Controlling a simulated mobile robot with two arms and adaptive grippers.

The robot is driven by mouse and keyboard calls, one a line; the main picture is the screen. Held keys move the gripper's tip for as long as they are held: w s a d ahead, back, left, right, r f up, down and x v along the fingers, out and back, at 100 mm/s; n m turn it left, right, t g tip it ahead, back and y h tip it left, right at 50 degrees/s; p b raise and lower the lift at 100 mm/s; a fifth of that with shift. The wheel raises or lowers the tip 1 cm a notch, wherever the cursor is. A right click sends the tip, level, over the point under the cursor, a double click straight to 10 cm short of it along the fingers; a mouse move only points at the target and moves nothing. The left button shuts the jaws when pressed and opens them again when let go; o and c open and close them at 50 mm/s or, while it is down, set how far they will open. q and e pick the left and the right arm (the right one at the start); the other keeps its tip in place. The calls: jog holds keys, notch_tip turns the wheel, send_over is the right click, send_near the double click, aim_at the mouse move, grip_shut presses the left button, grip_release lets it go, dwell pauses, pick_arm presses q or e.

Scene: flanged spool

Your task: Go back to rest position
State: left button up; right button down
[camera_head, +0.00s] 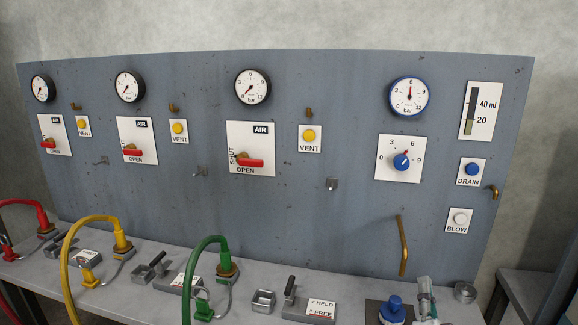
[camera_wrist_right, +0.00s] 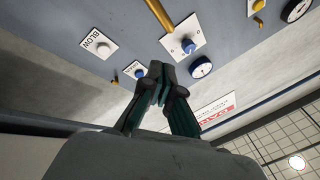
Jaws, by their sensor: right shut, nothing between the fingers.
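My right gripper (camera_wrist_right: 160,72) is shut and empty in the right wrist view, its dark fingertips together and pointing towards the panel. It touches nothing that I can see. In the head view, a small grey upright shape at the bottom right, by a blue-capped part, may be its tip, but I cannot tell surely. My left gripper is not in view. The grey gauge panel (camera_head: 330,220) stands upright behind the bench (camera_head: 350,268). The flanged spool cannot be made out.
Green (camera_head: 190,265), yellow (camera_head: 68,262) and red (camera_head: 25,203) hoses arch over the bench's left half. A blue-capped part (camera_head: 392,308) and a HELD/FREE plate (camera_head: 321,308) sit at the front right. A bent brass pipe (camera_head: 403,250) sticks out from the panel above them.

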jog(key=s+a+f+n+g+y, duration=0.7)
jog(key=s+a+f+n+g, duration=0.25)
jog(key=f, duration=0.35)
jog(key=s+f+n+g+h, duration=0.1)
jog(key=s+f+n+g, duration=0.3)
jog(key=s, duration=0.8)
jog(key=s+f+n+g+h, duration=0.1)
jog(key=s+f+g+h, duration=0.15)
jog(key=s+g, duration=0.65)
jog(key=s+f+t, duration=0.1)
jog(key=s+f, duration=0.1)
jog(key=f, duration=1)
jog(key=s+f+t, duration=0.1)
jog(key=s+f, duration=0.1)
jog(key=f, duration=1.1)
jog(key=s+d+f+g, duration=0.1)
jog(key=s+d+f, duration=0.2)
jog(key=s+f, duration=1.4)
jog(key=shift+d+f, duration=0.2)
jog(key=shift+f, duration=0.1)
